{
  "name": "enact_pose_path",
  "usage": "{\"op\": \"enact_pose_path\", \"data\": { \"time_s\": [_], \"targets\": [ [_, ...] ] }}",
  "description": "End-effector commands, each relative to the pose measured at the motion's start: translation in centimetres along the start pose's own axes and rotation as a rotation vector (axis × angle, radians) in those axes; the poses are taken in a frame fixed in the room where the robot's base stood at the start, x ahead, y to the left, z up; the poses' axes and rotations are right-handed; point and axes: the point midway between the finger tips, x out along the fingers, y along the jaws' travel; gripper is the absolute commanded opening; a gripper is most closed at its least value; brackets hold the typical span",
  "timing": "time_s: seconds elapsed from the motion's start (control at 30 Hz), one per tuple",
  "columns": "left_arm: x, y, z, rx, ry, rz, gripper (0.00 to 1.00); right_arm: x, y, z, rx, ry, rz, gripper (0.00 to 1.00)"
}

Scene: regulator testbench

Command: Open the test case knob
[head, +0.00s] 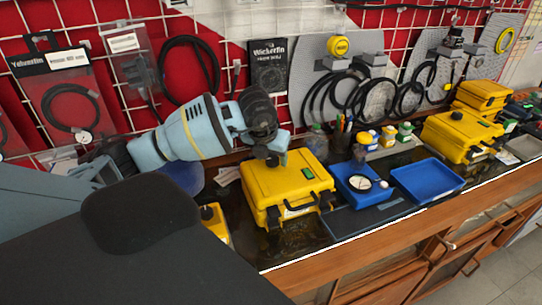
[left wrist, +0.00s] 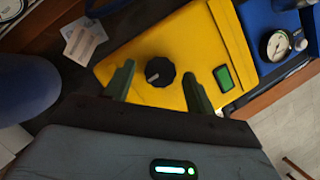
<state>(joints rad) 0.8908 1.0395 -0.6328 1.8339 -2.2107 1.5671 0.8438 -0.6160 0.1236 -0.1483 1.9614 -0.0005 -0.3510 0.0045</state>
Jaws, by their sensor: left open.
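The yellow test case (head: 262,193) stands on the bench in the middle of the head view and also fills the middle of the left wrist view (left wrist: 215,45). Its round black knob (left wrist: 159,72) has a pale pointer mark and sits on the lid, next to a small green display (left wrist: 223,78). My left gripper (left wrist: 159,67) is open over the lid, with one finger on each side of the knob and a visible gap on both sides. In the head view, my left gripper (head: 273,159) hides the knob. My right gripper is in neither view.
To the right of the case, a blue tray (head: 344,172) holds a round gauge (head: 359,182), and another blue tray (head: 428,180) stands beside it. Another yellow case (head: 462,135) with a black knob stands farther right. A pegboard wall with hanging cables rises behind.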

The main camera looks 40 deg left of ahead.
Motion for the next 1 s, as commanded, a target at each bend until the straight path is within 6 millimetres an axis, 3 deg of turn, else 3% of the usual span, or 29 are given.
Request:
{"op": "enact_pose_path", "data": {
  "time_s": [0.5,1.0],
  "targets": [
    [-6.9,0.0,0.1,-0.001,-0.003,0.0,0.56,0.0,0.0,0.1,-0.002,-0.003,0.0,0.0],
    [-7.6,0.0,0.0,-0.001,-0.002,0.0,0.56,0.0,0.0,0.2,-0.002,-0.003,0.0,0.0]
  ]
}}
